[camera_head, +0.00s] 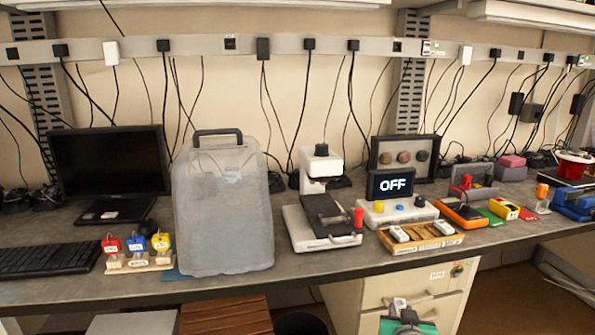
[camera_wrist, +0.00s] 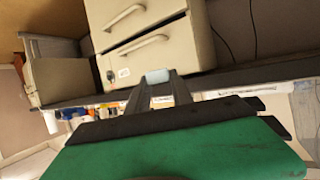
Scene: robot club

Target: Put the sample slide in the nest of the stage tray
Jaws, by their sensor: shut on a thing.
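My gripper (camera_head: 402,311) is low at the bottom edge of the head view, in front of the drawer cabinet and below the bench top. In the wrist view my gripper (camera_wrist: 158,84) is shut on a small pale grey-white piece, seemingly the sample slide (camera_wrist: 157,76), which sits between the fingertips. Most of it is hidden by the fingers. The stage tray (camera_head: 327,215) appears to be the dark plate on the white microscope-like instrument (camera_head: 322,158) on the bench, with a red knob (camera_head: 358,216) at its right. Its nest cannot be made out.
The bench edge (camera_head: 300,272) and cabinet (camera_head: 345,297) are near my gripper.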

